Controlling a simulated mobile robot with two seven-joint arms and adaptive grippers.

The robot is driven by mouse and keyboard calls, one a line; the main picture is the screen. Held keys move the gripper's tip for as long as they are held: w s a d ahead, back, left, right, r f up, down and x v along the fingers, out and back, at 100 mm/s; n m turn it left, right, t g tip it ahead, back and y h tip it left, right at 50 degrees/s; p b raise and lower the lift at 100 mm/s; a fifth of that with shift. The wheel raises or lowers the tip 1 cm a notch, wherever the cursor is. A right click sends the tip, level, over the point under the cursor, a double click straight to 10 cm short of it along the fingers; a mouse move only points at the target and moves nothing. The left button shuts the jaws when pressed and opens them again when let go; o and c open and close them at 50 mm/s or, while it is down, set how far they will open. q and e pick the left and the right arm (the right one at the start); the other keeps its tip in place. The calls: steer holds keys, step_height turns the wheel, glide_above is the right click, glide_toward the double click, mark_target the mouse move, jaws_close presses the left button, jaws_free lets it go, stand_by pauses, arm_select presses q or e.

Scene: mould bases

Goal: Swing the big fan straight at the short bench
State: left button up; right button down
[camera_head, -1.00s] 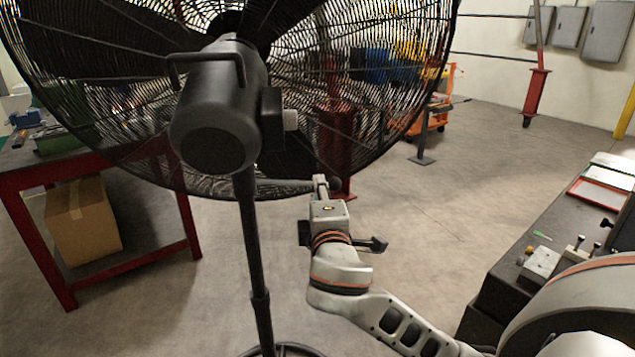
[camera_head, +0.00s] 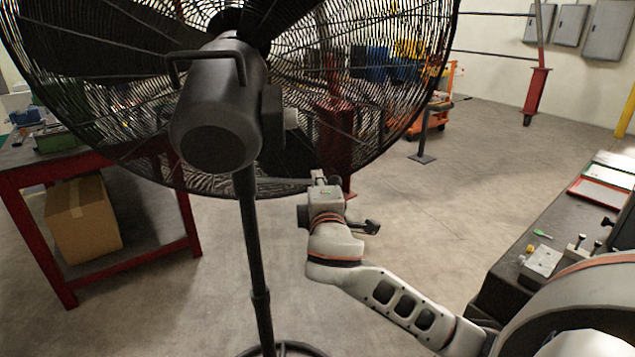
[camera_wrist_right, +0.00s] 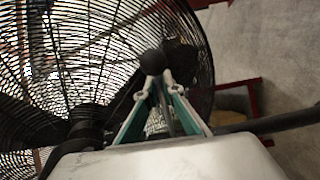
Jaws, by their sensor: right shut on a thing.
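The big fan is a black pedestal fan. Its motor housing (camera_head: 215,110) faces me and its round wire cage (camera_head: 400,100) is on the far side, so I see its back. My right gripper (camera_head: 319,178) is at the right end of this bar. In the right wrist view its fingers (camera_wrist_right: 165,95) are closed around the bar near the ball. A bench with red legs (camera_head: 100,270) stands at the left, partly behind the cage. My left gripper is out of view.
A dark bench (camera_head: 498,283) with small tools and trays is at the right, partly behind my arm. I cannot tell which bench is the short one. A cardboard box (camera_head: 80,220) sits under the red-legged bench. Open floor (camera_head: 440,210) lies between the fan and the dark bench.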

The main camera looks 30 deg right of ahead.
steer(key=shift+w+d+n+t+y+p, duration=0.45)
steer(key=shift+w+n+y, duration=0.6)
steer(key=shift+w+y, duration=0.45)
steer(key=shift+w+d+n+t+y+p, duration=0.2)
steer(key=shift+w+d+n+y+p, duration=0.35)
steer(key=shift+w+n+y, duration=0.75)
steer(key=shift+w+d+n+t+y+p, duration=0.45)
steer(key=shift+w+n+y, duration=0.4)
steer(key=shift+w+y, duration=0.8)
steer(key=shift+s+y, duration=0.2)
steer(key=shift+y, duration=0.15)
steer(key=c, duration=2.2)
jaws_free()
steer(key=shift+o, duration=0.2)
